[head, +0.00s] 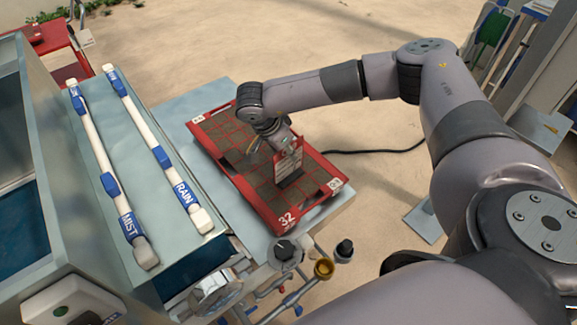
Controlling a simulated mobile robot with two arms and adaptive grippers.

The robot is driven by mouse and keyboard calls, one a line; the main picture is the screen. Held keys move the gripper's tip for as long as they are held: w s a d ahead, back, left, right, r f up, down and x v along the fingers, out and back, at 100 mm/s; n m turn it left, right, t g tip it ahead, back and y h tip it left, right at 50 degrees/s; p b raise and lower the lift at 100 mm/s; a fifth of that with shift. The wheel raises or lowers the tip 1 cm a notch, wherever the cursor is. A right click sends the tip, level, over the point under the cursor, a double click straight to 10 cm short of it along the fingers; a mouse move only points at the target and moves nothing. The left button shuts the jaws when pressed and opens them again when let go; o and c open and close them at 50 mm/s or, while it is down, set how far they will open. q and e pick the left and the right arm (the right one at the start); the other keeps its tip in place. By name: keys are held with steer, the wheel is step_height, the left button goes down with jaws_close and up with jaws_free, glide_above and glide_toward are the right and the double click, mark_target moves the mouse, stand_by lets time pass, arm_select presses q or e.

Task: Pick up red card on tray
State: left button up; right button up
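The red card (289,166) stands upright over the red tray (236,186), with a pale printed face toward me. Its lower edge is by a dark patch on the tray, and I cannot tell whether it touches. The tray has a grid of dark cells and the number 32 on its near corner. My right gripper (270,147) is low over the tray, right at the card's upper part. Its fingers are small and partly hidden, so I cannot tell whether they grip the card. My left gripper is out of view.
The tray lies on a pale bench (190,104). Two white tubes marked MIST (104,165) and RAIN (160,155) lie to its left. Dark knobs (285,251) and a brass fitting (323,268) stand at the near side. Sandy floor lies beyond.

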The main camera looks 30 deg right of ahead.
mark_target(289, 162)
steer(key=shift+x, duration=1.5)
steer(key=shift+r, duration=0.1)
steer(key=shift+c, duration=0.4)
jaws_close()
